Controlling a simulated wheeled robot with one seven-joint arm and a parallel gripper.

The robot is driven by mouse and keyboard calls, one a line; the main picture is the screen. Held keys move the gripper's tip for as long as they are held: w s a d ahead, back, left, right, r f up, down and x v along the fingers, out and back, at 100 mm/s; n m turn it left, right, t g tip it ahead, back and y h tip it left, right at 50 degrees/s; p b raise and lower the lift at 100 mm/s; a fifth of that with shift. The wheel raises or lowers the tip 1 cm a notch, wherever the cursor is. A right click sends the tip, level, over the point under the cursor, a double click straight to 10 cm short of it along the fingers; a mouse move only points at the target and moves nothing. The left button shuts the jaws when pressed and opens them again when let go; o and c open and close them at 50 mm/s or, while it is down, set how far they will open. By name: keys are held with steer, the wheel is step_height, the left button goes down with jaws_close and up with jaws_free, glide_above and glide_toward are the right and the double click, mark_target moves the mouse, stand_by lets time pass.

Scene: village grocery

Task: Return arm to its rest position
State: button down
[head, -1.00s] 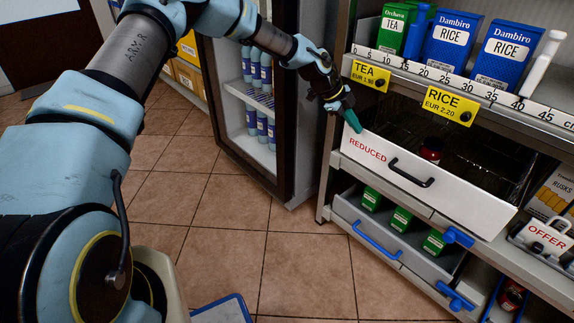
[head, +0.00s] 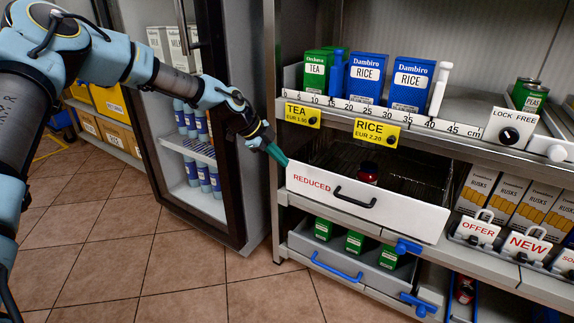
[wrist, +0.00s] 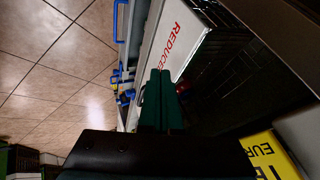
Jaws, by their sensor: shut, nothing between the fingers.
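My gripper (head: 277,155) is shut and empty, its green fingers pressed together. In the head view it is just left of the open drawer marked REDUCED (head: 318,190), near that drawer's left front corner. I cannot tell whether the fingertips touch the drawer. In the wrist view the closed fingers (wrist: 157,95) point along the drawer's white front (wrist: 180,38). My arm reaches in from the upper left, in front of the fridge.
A dark-red jar (head: 368,171) stands in the open drawer. A lower drawer (head: 342,264) with green boxes is also pulled out. An open fridge (head: 215,205) stands left. Tea (head: 315,75) and rice boxes (head: 366,78) stand on the shelf above. The tiled floor (head: 130,245) is clear.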

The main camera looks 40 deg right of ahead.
steer(key=shift+v, duration=2.65)
steer(key=w+a+n+t+y, duration=0.25)
steer(key=a+n, duration=0.55)
steer(key=a, duration=0.9)
steer(key=w+a+n+t+y, duration=0.1)
steer(key=w+a+n+y, duration=0.2)
steer(key=a+n, duration=1)
steer(key=s+a+r+n, duration=0.2)
steer(key=s+a+n, duration=0.1)
steer(key=a, duration=0.5)
steer(key=s+a+r+n+t+y, duration=0.1)
steer(key=s+a+n, duration=0.25)
steer(key=a, duration=0.45)
steer(key=s+a+r+n, duration=0.2)
steer(key=a+n, duration=0.1)
steer(key=a, duration=0.5)
step_height(320, 180, up, 21)
steer(key=p, duration=2.2)
steer(key=shift+d, duration=0.3)
steer(key=c, duration=1.6)
jaws_free()
steer(key=shift+r, duration=0.1)
